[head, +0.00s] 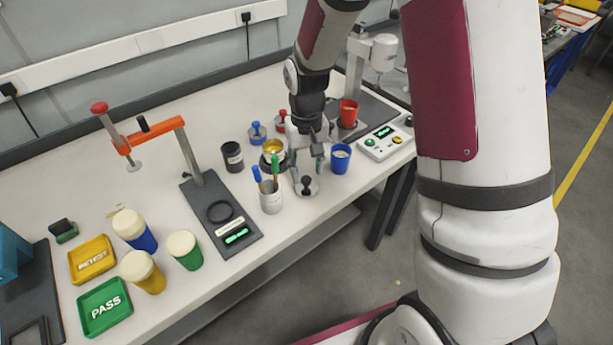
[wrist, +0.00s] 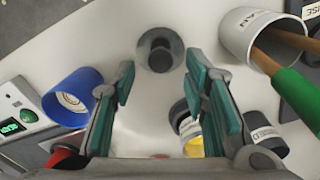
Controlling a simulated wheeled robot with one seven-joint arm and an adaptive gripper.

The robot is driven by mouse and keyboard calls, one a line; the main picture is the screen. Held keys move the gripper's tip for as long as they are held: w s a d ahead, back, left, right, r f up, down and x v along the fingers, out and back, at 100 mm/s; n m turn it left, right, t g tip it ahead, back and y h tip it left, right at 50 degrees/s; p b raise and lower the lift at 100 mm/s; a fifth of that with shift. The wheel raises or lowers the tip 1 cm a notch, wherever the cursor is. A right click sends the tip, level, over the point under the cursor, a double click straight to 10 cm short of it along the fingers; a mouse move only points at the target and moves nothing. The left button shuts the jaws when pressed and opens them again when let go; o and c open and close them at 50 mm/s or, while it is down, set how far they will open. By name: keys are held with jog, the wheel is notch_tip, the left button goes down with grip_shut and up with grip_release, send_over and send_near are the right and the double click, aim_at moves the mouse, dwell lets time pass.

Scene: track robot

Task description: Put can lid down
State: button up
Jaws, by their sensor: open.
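The can lid (head: 306,190), a small grey disc with a black knob, lies on the white table near its front edge. In the wrist view the lid (wrist: 160,47) shows just beyond and between my fingertips. My gripper (head: 308,170) is open and empty, pointing down close above the lid; its teal finger pads (wrist: 160,80) stand apart with nothing between them. An open dark can with a gold inside (head: 272,147) stands behind and left of the lid; it is partly hidden behind my fingers in the wrist view.
A white cup with blue and green brushes (head: 271,202) stands close left of the lid. A blue cup (head: 341,158) stands close right. A dark labelled jar (head: 232,156), a red cup (head: 348,113) and a white device with a green display (head: 384,141) are around.

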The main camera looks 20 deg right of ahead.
aim_at(307, 178)
jog(key=s+r+t, duration=0.1)
jog(key=s+r, duration=0.4)
jog(key=r, duration=0.5)
jog(key=s+r+t, duration=0.1)
jog(key=s+r, duration=0.4)
jog(key=r, duration=0.5)
jog(key=s+r+n+t, duration=0.1)
jog(key=s+r+t, duration=0.1)
jog(key=s, duration=1.3)
jog(key=shift+r, duration=0.85)
jog(key=shift+s+d, duration=0.1)
jog(key=shift+r+p, duration=0.4)
jog(key=shift+r, duration=0.15)
